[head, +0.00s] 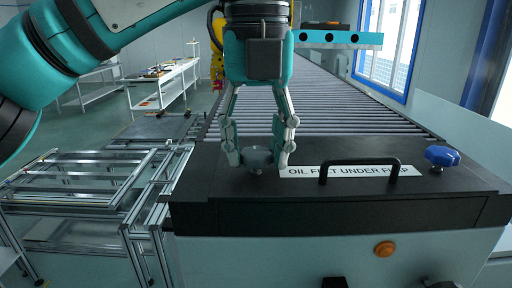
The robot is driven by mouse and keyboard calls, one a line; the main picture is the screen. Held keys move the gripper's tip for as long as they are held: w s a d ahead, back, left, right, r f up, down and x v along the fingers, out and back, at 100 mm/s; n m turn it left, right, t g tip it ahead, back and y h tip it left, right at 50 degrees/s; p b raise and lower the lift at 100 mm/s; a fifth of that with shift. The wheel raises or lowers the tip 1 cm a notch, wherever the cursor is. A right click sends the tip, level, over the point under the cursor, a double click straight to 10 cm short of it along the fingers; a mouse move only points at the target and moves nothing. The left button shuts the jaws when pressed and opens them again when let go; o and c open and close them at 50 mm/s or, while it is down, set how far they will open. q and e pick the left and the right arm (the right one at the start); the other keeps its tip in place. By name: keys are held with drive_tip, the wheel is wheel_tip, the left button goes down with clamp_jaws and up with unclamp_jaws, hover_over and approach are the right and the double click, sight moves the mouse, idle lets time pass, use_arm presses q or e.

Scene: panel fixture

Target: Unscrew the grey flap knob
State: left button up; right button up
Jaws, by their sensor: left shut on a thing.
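The grey flap knob (257,158) sits on the black top of the panel fixture (225,187), left of the label. My left gripper (258,160) reaches down from above with its fingers on both sides of the knob, shut on it. The fingers partly cover the knob's sides. A white label (300,171) reading "OIL ... UNDER F...P" lies to the right, partly hidden behind a black bar handle (360,162). My right gripper is not in view.
A blue knob (442,157) stands at the right end of the black top. An orange button (384,249) is on the front face. A roller conveyor (350,110) runs behind. Aluminium frames (75,185) stand at left.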

sight(257, 153)
use_arm(q)
drive_tip(key=shift+n, duration=0.6)
drive_tip(key=o, duration=1.1)
drive_tip(key=shift+o, duration=0.2)
wheel_tip(257, 153, up, 7)
drive_tip(key=shift+s+d+f, duration=0.1)
drive_tip(key=shift+f, duration=0.1)
drive_tip(key=shift+r, duration=0.45)
